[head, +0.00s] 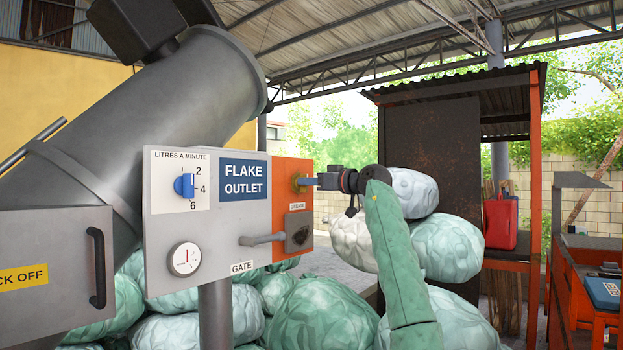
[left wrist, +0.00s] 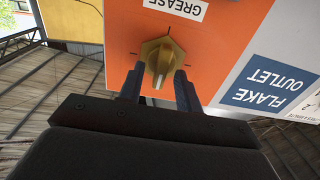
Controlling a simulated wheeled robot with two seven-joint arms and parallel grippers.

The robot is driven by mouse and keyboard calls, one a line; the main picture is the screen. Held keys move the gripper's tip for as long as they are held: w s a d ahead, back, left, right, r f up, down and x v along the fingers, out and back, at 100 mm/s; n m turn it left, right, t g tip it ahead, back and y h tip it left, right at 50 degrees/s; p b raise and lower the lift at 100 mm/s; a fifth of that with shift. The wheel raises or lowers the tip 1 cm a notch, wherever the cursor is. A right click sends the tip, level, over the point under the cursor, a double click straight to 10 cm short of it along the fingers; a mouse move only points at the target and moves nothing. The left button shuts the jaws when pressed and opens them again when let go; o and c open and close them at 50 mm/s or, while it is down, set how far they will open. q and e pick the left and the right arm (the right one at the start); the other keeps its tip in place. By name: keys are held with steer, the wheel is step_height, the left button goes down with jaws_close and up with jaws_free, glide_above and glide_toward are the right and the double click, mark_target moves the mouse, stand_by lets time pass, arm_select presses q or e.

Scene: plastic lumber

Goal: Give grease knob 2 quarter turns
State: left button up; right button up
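The grease knob is a brass-coloured knob with a raised bar across its face. It sits on the orange panel and shows in the left wrist view (left wrist: 162,56), with the upside-down GREASE label (left wrist: 178,8) beside it. In the head view the knob (head: 298,182) is partly covered by my left gripper (head: 308,181), which reaches in from the right. In the left wrist view its two dark fingers (left wrist: 159,82) stand on either side of the knob, with gaps beside the raised bar. The left gripper is open. My right gripper is not in view.
The orange panel (head: 287,246) adjoins a white board with a blue dial (head: 185,186), a gauge (head: 184,259) and a gate lever (head: 262,239). Pale green sacks (head: 320,315) lie below and behind. A red jerrycan (head: 501,222) stands at the right.

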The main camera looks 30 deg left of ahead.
arm_select(q)
steer(key=shift+a, duration=0.15)
jaws_close()
stand_by(0.4)
